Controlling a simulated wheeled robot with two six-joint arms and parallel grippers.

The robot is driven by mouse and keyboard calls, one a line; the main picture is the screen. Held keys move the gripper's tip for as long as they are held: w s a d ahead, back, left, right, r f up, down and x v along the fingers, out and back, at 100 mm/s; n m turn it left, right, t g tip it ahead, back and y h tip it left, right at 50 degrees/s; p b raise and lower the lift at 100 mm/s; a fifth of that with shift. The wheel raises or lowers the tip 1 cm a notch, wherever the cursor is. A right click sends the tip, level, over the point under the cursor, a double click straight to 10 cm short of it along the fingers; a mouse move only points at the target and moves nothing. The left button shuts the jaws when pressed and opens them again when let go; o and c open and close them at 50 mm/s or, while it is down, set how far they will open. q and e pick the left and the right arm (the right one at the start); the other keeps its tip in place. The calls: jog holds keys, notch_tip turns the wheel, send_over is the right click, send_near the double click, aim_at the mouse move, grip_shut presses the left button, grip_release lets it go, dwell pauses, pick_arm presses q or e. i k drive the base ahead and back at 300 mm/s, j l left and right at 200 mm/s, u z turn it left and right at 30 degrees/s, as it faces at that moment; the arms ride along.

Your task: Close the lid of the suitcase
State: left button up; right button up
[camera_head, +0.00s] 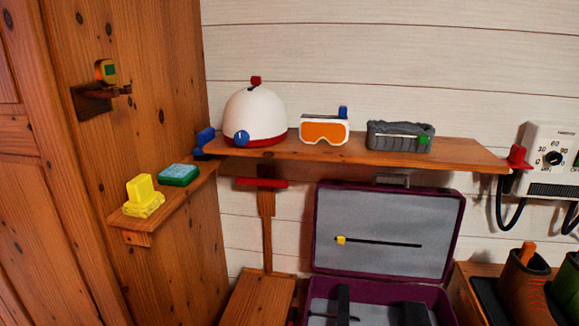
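The suitcase (454,301) stands below the shelf against the wall, in the lower right of the head view. It is purple with a grey lining. Its lid (389,212) is open and stands about upright, with the grey inner side facing me. A black strap with a yellow clip runs across the lid, and a dark handle (391,180) shows on its top edge. Dark items lie in the base, which the lower picture edge cuts off. I see neither of my grippers in this view.
Above the lid, a wooden shelf (460,154) bears a white helmet (254,115), orange goggles (325,131) and a grey case (398,137). A wooden bench (258,298) is left of the suitcase. Boots (524,278) stand right of it, below a wall heater (552,160).

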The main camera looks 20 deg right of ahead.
aim_at(405, 233)
jog(key=z, duration=1.2)
